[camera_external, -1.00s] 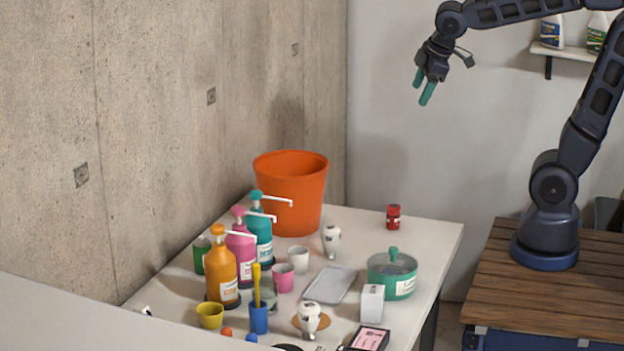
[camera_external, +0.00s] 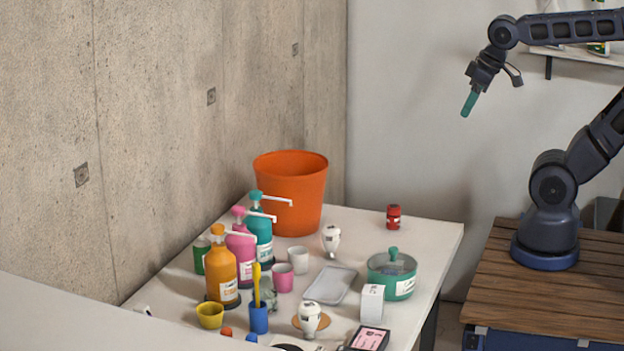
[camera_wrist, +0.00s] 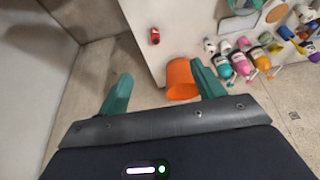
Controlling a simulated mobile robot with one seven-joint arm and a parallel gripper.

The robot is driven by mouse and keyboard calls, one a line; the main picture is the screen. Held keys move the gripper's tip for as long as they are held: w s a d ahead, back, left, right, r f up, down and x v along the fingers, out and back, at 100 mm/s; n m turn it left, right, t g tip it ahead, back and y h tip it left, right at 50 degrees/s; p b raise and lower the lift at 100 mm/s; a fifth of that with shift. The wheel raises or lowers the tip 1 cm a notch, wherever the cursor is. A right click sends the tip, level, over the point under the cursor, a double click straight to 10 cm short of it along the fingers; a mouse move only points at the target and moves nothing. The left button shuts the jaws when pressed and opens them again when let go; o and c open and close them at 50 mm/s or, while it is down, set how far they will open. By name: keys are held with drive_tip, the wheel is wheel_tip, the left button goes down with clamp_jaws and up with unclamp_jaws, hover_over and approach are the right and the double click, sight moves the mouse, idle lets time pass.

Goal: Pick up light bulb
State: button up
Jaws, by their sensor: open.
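Two white light bulbs stand on the white table: one (camera_external: 331,240) near the middle, right of the orange bucket, and another (camera_external: 310,320) nearer the front on a round brown mat (camera_external: 325,321). In the wrist view a small white shape (camera_wrist: 209,45) beside the bottles may be the farther bulb; it is too small to be sure. My gripper (camera_external: 469,104) is high above and right of the table, well apart from both bulbs.
An orange bucket (camera_external: 291,190) and several pump bottles (camera_external: 222,270) stand at the left. A red can (camera_external: 393,217), a green pot (camera_external: 391,274), a grey tray (camera_external: 330,285) and a white box (camera_external: 372,303) stand at the right. The table's back right is mostly clear.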

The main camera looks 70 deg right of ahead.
drive_tip(key=m+t+h, duration=0.1)
drive_tip(key=t, duration=0.3)
hover_over(326, 239)
drive_tip(key=s+d, duration=0.2)
drive_tip(key=s, duration=0.4)
wheel_tip(326, 239, down, 26)
drive_tip(key=r, duration=0.1)
drive_tip(key=shift+x, duration=2.7)
drive_tip(key=shift+s+f+x, duration=0.15)
drive_tip(key=shift+x, duration=0.85)
drive_tip(key=shift+s+f+x, duration=0.1)
drive_tip(key=shift+x, duration=0.9)
drive_tip(key=shift+w+a+f, duration=0.15)
drive_tip(key=shift+w+f, duration=0.35)
